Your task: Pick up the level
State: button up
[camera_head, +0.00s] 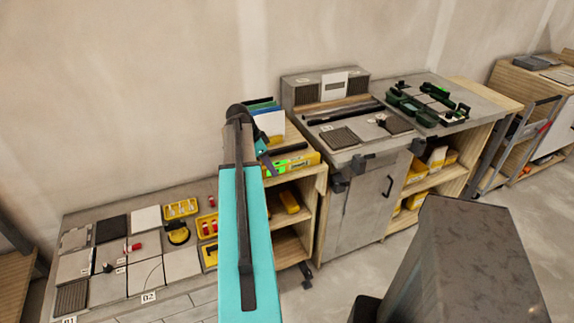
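A yellow bar with bright green parts, which looks like the level (305,162), lies along the front edge of the small wooden shelf unit's top, near the middle of the view. My teal arm reaches up from the bottom and hides the area to the left of it. My gripper (265,158) shows only as a small dark and teal shape at the arm's far end, close to the level's left end. I cannot tell whether it touches the level or whether its fingers are apart.
Coloured boards (268,122) stand behind the level on the wooden shelf unit (322,180). A grey workbench (345,158) with green trays (408,105) adjoins it at right. A low tiled platform (180,263) with yellow trays (181,208) is at left.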

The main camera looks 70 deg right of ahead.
jog(key=shift+x, duration=0.85)
jog(key=shift+c, duration=0.4)
grip_shut()
